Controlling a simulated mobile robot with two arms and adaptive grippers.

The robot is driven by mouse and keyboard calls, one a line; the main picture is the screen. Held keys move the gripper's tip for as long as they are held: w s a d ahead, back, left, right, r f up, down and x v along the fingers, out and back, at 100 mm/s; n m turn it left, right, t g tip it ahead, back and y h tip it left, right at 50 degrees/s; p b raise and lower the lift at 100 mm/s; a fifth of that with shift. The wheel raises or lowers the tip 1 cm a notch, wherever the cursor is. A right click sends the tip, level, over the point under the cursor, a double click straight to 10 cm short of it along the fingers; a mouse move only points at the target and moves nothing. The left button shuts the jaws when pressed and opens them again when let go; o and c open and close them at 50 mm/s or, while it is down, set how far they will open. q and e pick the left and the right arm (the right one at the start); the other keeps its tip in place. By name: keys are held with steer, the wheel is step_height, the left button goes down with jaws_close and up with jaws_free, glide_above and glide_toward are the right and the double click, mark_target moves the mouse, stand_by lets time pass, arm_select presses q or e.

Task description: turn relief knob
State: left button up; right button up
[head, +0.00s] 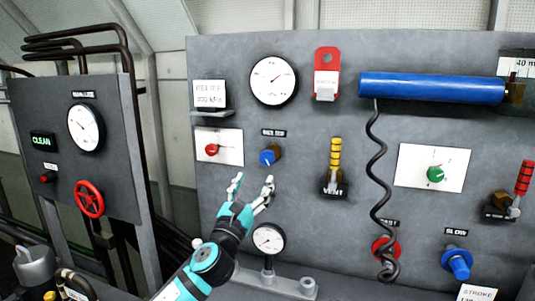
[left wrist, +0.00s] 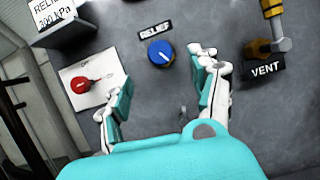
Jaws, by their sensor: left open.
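The relief knob (head: 269,155) is a round blue knob with a light pointer mark on a brass base, on the grey panel under a small dark label. In the left wrist view the label reads RELIEF above the knob (left wrist: 161,53). My left gripper (head: 254,182) is open and empty, just below the knob in the head view. In the left wrist view the knob shows between and beyond the two fingers of the gripper (left wrist: 158,85), apart from both. My right gripper is not in view.
Left of the knob is a red knob (head: 212,149) on a white plate. Right of it is the yellow-handled vent valve (head: 335,165). A round gauge (head: 268,238) sits below, partly beside my arm. A blue cylinder (head: 430,87) and coiled hose (head: 376,170) stick out further right.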

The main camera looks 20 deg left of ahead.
mark_target(266, 160)
arm_select(q)
steer(key=p+x, duration=0.1)
steer(key=x, duration=1)
steer(key=shift+c, duration=0.4)
steer(key=c, duration=1.1)
